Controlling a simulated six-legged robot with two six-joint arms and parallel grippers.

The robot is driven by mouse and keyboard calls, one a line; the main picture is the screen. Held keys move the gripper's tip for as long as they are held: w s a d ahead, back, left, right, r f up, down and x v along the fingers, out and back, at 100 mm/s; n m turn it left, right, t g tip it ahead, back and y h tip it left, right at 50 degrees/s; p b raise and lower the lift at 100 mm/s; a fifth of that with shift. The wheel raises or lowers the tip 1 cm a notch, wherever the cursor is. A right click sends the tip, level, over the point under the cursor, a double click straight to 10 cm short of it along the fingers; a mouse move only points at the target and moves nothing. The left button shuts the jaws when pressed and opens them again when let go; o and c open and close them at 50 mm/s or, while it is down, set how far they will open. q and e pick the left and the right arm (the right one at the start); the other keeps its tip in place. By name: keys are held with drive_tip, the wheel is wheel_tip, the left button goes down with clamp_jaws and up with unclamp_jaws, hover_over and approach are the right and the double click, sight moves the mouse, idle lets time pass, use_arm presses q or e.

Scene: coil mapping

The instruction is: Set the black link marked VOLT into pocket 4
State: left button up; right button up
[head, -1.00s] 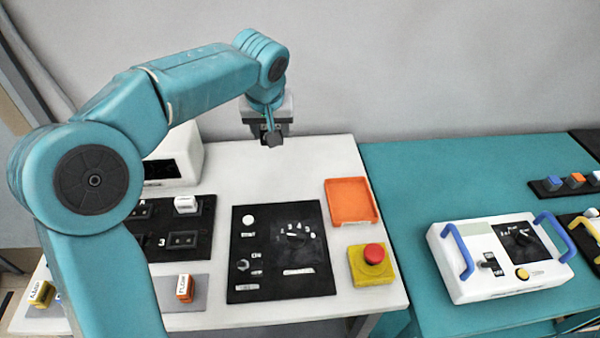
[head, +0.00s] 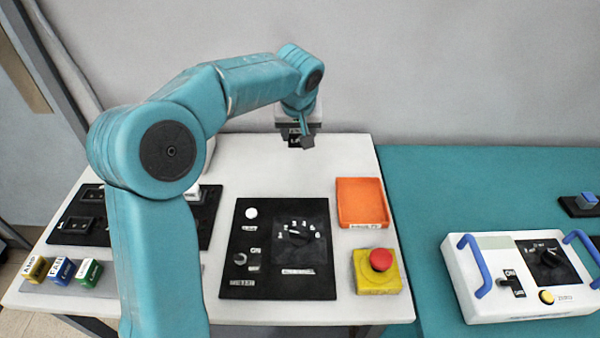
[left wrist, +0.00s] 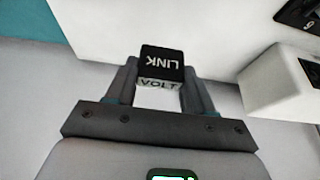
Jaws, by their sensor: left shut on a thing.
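My left gripper (head: 301,140) is raised above the back of the white table. In the left wrist view, the gripper (left wrist: 160,92) is shut on the black link (left wrist: 162,64), whose labels read LINK and VOLT. The black pocket board (head: 120,236) lies at the left of the table, apart from the gripper. My left arm hides part of it. Two empty-looking pockets show at its left, and a white link (head: 192,193) shows at its right. I cannot make out pocket 4's number now. My right gripper is not in view.
Yellow (head: 36,269), blue (head: 61,270) and green (head: 88,272) links stand at the front left. A black switch panel (head: 278,262), orange tray (head: 361,203) and red stop button (head: 380,260) fill the middle and right. The table's back strip is clear.

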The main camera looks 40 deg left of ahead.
use_arm(q)
wheel_tip(320, 180, down, 13)
drive_tip(key=shift+w+r, duration=0.1)
idle(0.3)
drive_tip(key=shift+b, duration=0.4)
drive_tip(key=o, duration=1)
drive_tip(key=shift+f, duration=0.2)
drive_tip(key=shift+o, duration=0.2)
drive_tip(key=shift+r, duration=0.1)
